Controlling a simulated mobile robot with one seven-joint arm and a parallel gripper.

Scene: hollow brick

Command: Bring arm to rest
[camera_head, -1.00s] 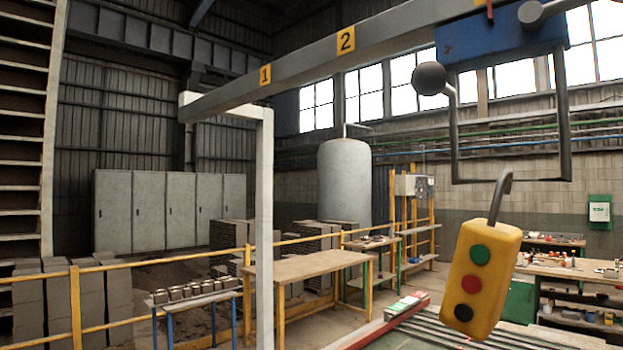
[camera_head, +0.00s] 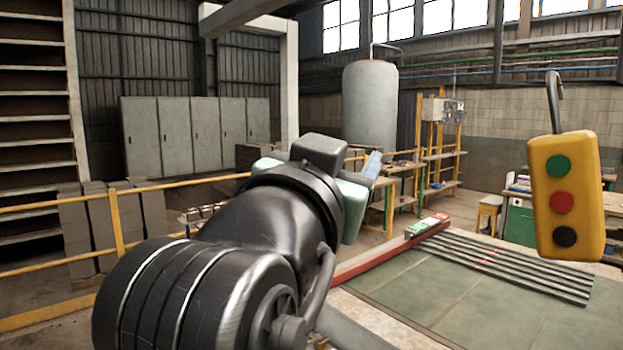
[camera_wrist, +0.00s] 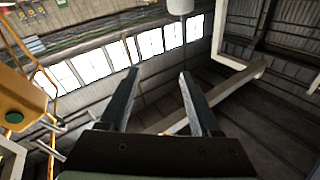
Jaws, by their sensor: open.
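My gripper (camera_wrist: 158,95) shows in the wrist view with its two fingers apart and nothing between them. The wrist view looks up past the fingers at the windows and roof. In the head view my arm rises from the bottom and crosses the middle, its dark links large and near. The gripper's fingers are not clearly seen there, as the arm's own links cover them.
A yellow pendant (camera_head: 565,195) with green, red and black buttons hangs at the right; it also shows in the wrist view (camera_wrist: 22,105). A green-topped table (camera_head: 430,300) with metal bars (camera_head: 510,265) and a red beam (camera_head: 385,252) lies below. Yellow railing (camera_head: 118,222) runs left.

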